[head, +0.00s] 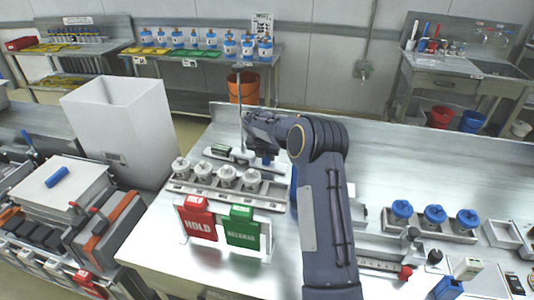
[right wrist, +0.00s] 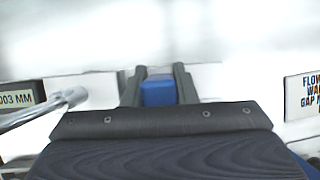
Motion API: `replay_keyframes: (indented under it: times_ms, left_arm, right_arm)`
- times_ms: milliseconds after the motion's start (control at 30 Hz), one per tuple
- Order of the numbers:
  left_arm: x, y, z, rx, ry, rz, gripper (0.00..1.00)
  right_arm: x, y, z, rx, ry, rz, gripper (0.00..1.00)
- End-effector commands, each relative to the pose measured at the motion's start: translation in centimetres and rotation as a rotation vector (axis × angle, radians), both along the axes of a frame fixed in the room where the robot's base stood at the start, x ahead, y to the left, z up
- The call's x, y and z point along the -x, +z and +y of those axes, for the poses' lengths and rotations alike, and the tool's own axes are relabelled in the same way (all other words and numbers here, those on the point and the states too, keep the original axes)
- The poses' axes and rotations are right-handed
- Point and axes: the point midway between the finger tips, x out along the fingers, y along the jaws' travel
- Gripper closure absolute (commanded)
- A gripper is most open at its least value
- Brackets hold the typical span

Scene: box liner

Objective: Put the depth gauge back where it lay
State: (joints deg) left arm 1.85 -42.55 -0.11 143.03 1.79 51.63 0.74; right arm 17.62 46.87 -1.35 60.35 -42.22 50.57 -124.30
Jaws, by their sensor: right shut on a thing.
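My right gripper (head: 258,148) is over the back left of the steel table, shut on a small blue piece (right wrist: 158,93). The blue piece sits between the two fingers in the right wrist view and looks like part of the depth gauge. It also shows just under the fingers in the head view (head: 267,160). The rest of what I hold is hidden by the gripper. A thin upright metal rod (head: 240,105) on a flat base stands just left of the gripper. My left gripper is not in view.
A rack of white-capped pots (head: 228,179) stands in front of the gripper, with red HOLD (head: 197,218) and green RELEASE (head: 242,228) signs nearer. Blue-capped pots (head: 435,214) and a red-ended ruler (head: 380,265) are to the right. A tall white bin (head: 110,130) stands left.

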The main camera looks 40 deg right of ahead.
Motion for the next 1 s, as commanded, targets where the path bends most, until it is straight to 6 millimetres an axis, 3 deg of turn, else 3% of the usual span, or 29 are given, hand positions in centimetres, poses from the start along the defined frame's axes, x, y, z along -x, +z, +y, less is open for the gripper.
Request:
replay_keyframes:
  times_ms: [467, 500, 700, 1000]
  left_arm:
    - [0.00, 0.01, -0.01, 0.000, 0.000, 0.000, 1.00]
    - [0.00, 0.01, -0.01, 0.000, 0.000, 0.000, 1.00]
    - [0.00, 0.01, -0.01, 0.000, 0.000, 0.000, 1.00]
    - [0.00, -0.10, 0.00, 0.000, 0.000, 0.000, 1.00]
  right_arm:
    - [-0.04, 0.10, 0.00, 0.000, 0.000, -0.002, 1.00]
    - [-0.04, 0.11, 0.00, 0.000, 0.000, -0.002, 0.73]
    - [-0.03, 0.07, 0.01, 0.000, 0.000, -0.001, 0.49]
    - [0.12, 0.13, 0.12, 0.000, 0.001, 0.003, 0.49]
